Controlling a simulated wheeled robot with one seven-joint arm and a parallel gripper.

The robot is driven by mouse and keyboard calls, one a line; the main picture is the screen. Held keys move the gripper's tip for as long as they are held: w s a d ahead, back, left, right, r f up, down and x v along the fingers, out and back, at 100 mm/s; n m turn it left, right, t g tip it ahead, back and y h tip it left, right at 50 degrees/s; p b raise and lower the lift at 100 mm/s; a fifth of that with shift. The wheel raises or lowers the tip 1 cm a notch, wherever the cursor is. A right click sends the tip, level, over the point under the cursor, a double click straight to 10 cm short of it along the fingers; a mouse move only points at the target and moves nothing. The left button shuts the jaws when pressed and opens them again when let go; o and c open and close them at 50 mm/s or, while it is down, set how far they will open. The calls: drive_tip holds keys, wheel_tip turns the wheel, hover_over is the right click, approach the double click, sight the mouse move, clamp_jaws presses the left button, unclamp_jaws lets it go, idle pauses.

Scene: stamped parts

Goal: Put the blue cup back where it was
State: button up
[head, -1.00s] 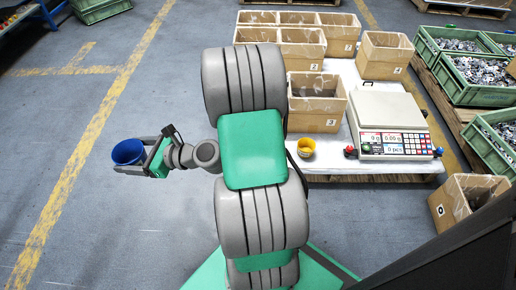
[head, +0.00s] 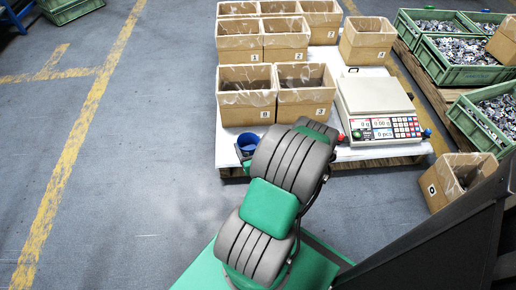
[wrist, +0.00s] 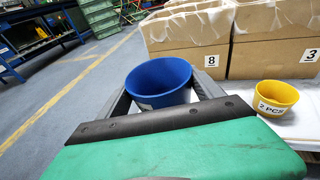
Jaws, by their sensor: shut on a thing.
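The blue cup (head: 248,143) is at the front left corner of the white table (head: 227,152), in front of the cardboard box marked 8. In the wrist view the blue cup (wrist: 158,78) stands upright between the two grey fingers of my gripper (wrist: 163,88), which is shut on it. A pale label shows on its lower front. I cannot tell whether its base touches the table. In the head view my arm hides most of my gripper.
A yellow cup (wrist: 274,98) labelled "2 PCS" stands to the right; my arm hides it in the head view. Boxes 8 (head: 246,103) and 3 (head: 305,102) stand just behind. A scale (head: 376,110) is on the right. Floor left of the table is clear.

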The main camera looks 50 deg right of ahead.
drive_tip(key=s+d+f+m+g+h, duration=0.1)
drive_tip(key=s+d+f+h, duration=0.1)
drive_tip(key=s+f, duration=0.1)
drive_tip(key=w+d+f+b, duration=0.2)
drive_tip(key=d+f, duration=0.1)
drive_tip(key=w+d+f+b, duration=0.5)
drive_tip(key=d+f, duration=0.1)
drive_tip(key=shift+w+d+b, duration=0.15)
drive_tip(key=shift+d+b, duration=0.15)
drive_tip(key=shift+d, duration=0.1)
drive_tip(key=shift+w+d+f+b, duration=0.2)
drive_tip(key=shift+f+b, duration=0.25)
drive_tip(key=shift+f, duration=0.45)
drive_tip(key=shift+w+d+f+b, duration=0.15)
drive_tip(key=shift+f+b, duration=0.3)
drive_tip(key=shift+f, duration=0.45)
drive_tip(key=shift+s, duration=0.1)
drive_tip(key=shift+f, duration=0.15)
drive_tip(key=o, duration=1.7)
